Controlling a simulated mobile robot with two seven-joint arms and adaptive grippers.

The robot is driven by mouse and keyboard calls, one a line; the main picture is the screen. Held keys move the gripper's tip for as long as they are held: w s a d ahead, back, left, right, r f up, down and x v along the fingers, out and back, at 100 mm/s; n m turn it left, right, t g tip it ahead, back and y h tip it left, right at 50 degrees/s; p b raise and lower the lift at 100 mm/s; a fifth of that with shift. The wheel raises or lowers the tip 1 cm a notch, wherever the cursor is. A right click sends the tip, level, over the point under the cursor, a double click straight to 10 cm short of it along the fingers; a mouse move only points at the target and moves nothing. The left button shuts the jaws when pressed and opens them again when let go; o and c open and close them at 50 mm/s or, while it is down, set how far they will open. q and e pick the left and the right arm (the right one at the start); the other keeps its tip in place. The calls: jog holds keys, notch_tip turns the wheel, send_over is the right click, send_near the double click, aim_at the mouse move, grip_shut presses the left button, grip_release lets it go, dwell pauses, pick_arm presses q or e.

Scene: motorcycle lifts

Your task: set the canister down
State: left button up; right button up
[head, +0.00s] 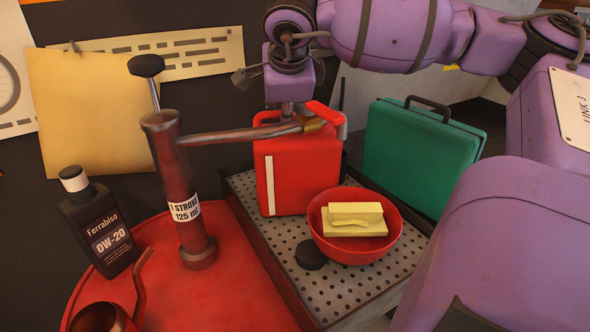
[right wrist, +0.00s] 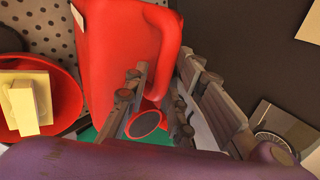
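The red canister (head: 300,172) stands upright, with its base at the perforated metal top (head: 330,290), behind the red bowl. Whether its base fully touches is hard to tell. My right gripper (head: 298,112) is over its top, partly hidden by the pump's lever. In the right wrist view the canister (right wrist: 112,45) shows from above. My left gripper is out of view.
A red bowl (head: 320,236) with yellow blocks (head: 355,218) stands in front of the canister, a dark round puck (head: 310,254) beside it. A green case (head: 418,155) is to the right. A red pump (head: 178,195) and black oil bottle (head: 98,225) stand on a red round surface (head: 230,300).

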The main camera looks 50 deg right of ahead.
grip_shut()
dwell(0.5)
